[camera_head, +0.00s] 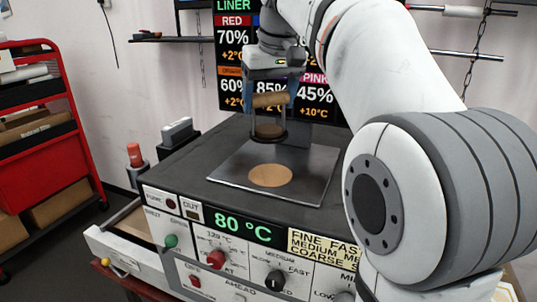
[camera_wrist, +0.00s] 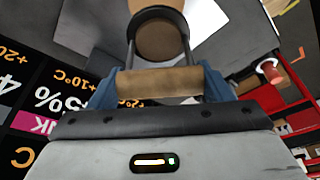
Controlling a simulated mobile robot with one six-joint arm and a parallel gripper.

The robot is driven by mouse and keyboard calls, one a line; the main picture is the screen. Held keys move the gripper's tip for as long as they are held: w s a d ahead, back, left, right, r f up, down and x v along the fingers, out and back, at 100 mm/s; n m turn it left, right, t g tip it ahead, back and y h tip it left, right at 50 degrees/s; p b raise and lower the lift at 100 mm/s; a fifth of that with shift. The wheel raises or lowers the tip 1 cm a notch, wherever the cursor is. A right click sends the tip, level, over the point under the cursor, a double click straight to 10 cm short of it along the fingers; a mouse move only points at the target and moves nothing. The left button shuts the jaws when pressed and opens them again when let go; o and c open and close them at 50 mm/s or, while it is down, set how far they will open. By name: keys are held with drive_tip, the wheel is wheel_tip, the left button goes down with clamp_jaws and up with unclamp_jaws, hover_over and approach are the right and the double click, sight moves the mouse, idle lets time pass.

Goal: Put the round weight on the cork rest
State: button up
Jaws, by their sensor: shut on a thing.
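My gripper (camera_head: 270,97) has blue fingers and is shut on the wooden crossbar handle of the round weight (camera_head: 269,131). The weight hangs upright below the handle on a dark frame, in the air above the back part of a metal plate. In the wrist view the gripper (camera_wrist: 159,84) grips the handle from both ends, and the weight's round brown face with a dark rim (camera_wrist: 160,38) shows beyond it. A flat round tan disc (camera_head: 270,175), which looks like cork, lies on the plate in front of the weight. I cannot tell for sure that it is the cork rest.
The metal plate (camera_head: 225,178) lies on a dark machine top (camera_head: 215,150) with a front panel of knobs and an 80 °C display (camera_head: 243,228). A grey block (camera_head: 177,131) and a red-topped item (camera_head: 134,155) stand left. A red shelf cart (camera_head: 45,130) is farther left.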

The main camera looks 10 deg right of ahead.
sight(272, 131)
drive_tip(key=f, duration=0.3)
drive_tip(key=shift+s+d+f, duration=0.1)
drive_tip(key=shift+s+f, duration=0.2)
drive_tip(key=shift+f, duration=0.1)
drive_tip(key=shift+w+f, duration=0.2)
drive_tip(key=shift+f, duration=0.4)
drive_tip(key=shift+s+f, duration=0.1)
drive_tip(key=shift+f, duration=1.8)
drive_tip(key=shift+f, duration=0.1)
drive_tip(key=shift+f, duration=0.15)
drive_tip(key=o, duration=2)
drive_tip(key=shift+s, duration=0.1)
drive_tip(key=v, duration=1.2)
